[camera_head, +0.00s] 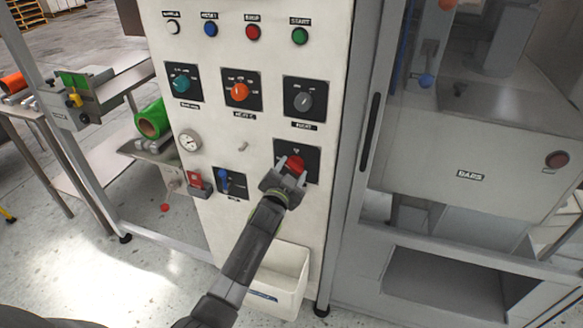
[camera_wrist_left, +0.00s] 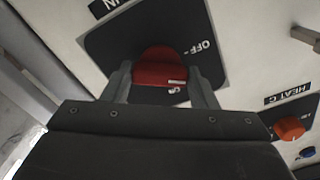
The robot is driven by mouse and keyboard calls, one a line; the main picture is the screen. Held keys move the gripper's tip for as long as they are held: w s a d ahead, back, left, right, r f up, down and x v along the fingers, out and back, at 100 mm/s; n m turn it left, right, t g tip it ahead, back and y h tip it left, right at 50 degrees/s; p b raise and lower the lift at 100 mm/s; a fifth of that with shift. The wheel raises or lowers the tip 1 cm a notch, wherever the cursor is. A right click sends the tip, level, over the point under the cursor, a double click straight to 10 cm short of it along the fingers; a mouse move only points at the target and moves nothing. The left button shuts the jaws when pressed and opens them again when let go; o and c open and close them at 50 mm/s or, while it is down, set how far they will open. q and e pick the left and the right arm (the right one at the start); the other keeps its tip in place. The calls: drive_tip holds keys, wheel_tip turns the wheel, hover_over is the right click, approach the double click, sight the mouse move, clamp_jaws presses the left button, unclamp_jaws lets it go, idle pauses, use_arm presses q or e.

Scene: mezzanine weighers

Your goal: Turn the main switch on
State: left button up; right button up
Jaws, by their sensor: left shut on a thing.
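The main switch is a red knob (camera_head: 296,162) on a black square plate (camera_head: 311,154) at the right of the white control panel. In the left wrist view, the red knob (camera_wrist_left: 160,66) sits between my two fingers, on its black plate (camera_wrist_left: 107,47). An OFF label is printed beside the knob, and a white mark shows on the knob's near side. My left gripper (camera_head: 289,173) is shut on the knob, one finger on each side. The gripper hides part of the plate, so I cannot clearly read the knob's position. My right gripper is not in view.
Above are a grey knob (camera_head: 304,98), an orange HEAT C knob (camera_head: 239,92) and a teal knob (camera_head: 182,83). A blue lever switch (camera_head: 224,181) is close on the left. A white bin (camera_head: 278,277) hangs below. A grey machine frame (camera_head: 345,200) stands right.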

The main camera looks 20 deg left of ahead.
use_arm(q)
drive_tip(key=m+p, duration=0.1)
drive_tip(key=m, duration=0.4)
drive_tip(key=shift+m, duration=0.4)
drive_tip(key=m+p, duration=0.1)
drive_tip(key=m, duration=0.4)
drive_tip(key=shift+m, duration=0.4)
drive_tip(key=shift+f, duration=0.1)
drive_tip(key=o, duration=1)
